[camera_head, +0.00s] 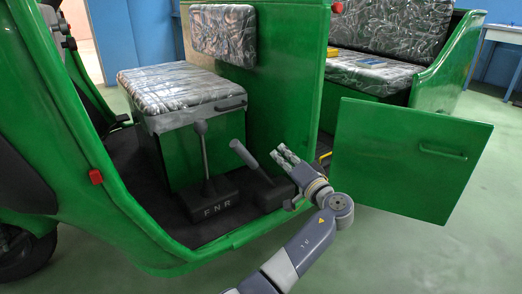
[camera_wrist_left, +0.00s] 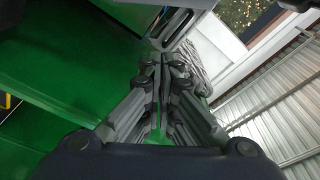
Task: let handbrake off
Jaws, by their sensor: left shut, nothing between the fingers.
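The handbrake is the grey lever (camera_head: 250,160) on a black base on the rickshaw floor, tilted with its grip up to the left. My left gripper (camera_head: 280,153) is just right of the handbrake in the head view, shut and empty, its fingertips pointing up and left. I cannot tell whether it touches the lever. In the left wrist view the closed fingers (camera_wrist_left: 163,62) fill the middle, and the handbrake cannot be made out there. My right gripper is not in view.
An upright gear lever (camera_head: 203,150) on a base marked F N R stands left of the handbrake. A padded driver seat (camera_head: 178,88) is behind it. An open green door (camera_head: 408,155) with a handle stands to the right.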

